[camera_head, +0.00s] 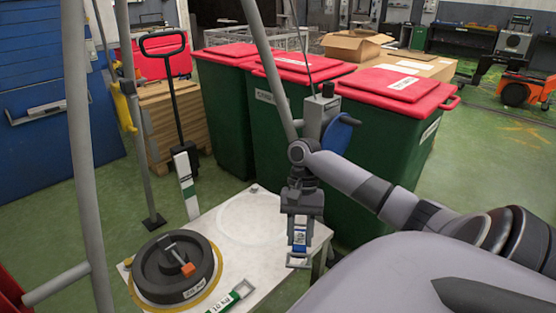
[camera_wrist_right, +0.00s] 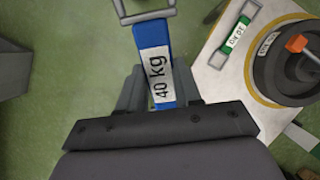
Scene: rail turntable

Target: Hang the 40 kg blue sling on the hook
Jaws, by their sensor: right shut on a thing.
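My right gripper (camera_head: 300,222) is shut on the blue sling (camera_head: 299,238) above the right edge of the white table. In the right wrist view, the blue sling (camera_wrist_right: 152,35) lies between the fingers of the right gripper (camera_wrist_right: 157,88). Its white label reads 40 kg, and a grey metal loop shows at its far end. A grey loop also hangs at its lower end in the head view. I cannot make out the hook clearly in either view. My left gripper is not in view.
The white table (camera_head: 228,240) carries a dark round weight (camera_head: 155,272) and a green 10 kg sling (camera_head: 237,297). A winch with a blue wheel (camera_head: 338,134) is just behind my right gripper. Grey frame poles (camera_head: 86,160) and green bins (camera_head: 225,125) stand around the table.

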